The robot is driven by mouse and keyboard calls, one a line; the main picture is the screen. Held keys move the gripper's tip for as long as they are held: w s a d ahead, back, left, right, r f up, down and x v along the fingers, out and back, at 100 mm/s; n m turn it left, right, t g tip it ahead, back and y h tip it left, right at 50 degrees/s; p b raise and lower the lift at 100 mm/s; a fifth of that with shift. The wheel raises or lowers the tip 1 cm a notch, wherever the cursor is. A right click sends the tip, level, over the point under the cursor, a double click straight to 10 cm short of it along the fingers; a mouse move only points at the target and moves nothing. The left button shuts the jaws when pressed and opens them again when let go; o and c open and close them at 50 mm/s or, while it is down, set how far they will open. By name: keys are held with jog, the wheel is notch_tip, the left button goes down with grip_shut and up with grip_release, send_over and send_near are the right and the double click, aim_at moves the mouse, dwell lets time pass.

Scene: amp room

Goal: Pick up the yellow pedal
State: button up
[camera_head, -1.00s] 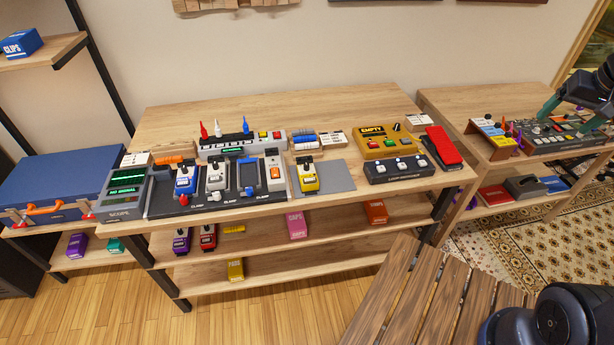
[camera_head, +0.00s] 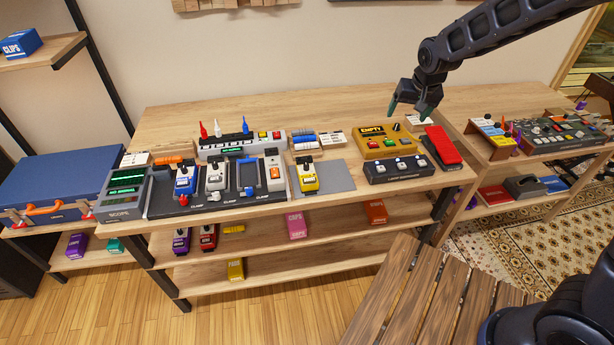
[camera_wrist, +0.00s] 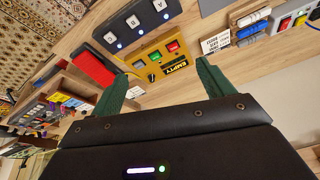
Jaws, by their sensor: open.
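A yellow pedal (camera_head: 308,178) sits on the grey mat on the table top, right of the dark clamp board. A second, smaller yellow pedal (camera_head: 235,269) lies on the lower shelf. A wider yellow box marked EMPTY (camera_head: 385,142) stands on the table's right part; it also shows in the wrist view (camera_wrist: 160,58). My gripper (camera_head: 409,108) is open and empty, with green fingers, above the back right of the table near the EMPTY box. The wrist view shows the open fingers (camera_wrist: 160,90) spread either side of that box's near end. The grey-mat pedal is not clearly visible there.
A black footswitch (camera_head: 400,168) and a red pedal (camera_head: 442,146) stand near the EMPTY box. Blue, grey and white pedals sit on the clamp board (camera_head: 160,206). The grey mat (camera_head: 338,177) has bare room right of the pedal. A slatted wooden surface (camera_head: 400,300) is in front.

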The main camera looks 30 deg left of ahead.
jog(key=s+a+f+n, duration=0.1)
jog(key=s+a+f, duration=0.3)
jog(key=a, duration=0.2)
jog(key=s+a+f+n, duration=0.1)
jog(key=s+a+f, duration=0.25)
jog(key=a, duration=0.25)
jog(key=n, duration=0.1)
send_near(307, 171)
jog(key=shift+d+r+y, duration=0.1)
jog(key=shift+d+y, duration=0.05)
jog(key=shift+y, duration=0.15)
jog(key=shift+s, duration=0.1)
jog(key=x, duration=1.1)
jog(key=shift+d, duration=0.1)
jog(key=c, duration=1.4)
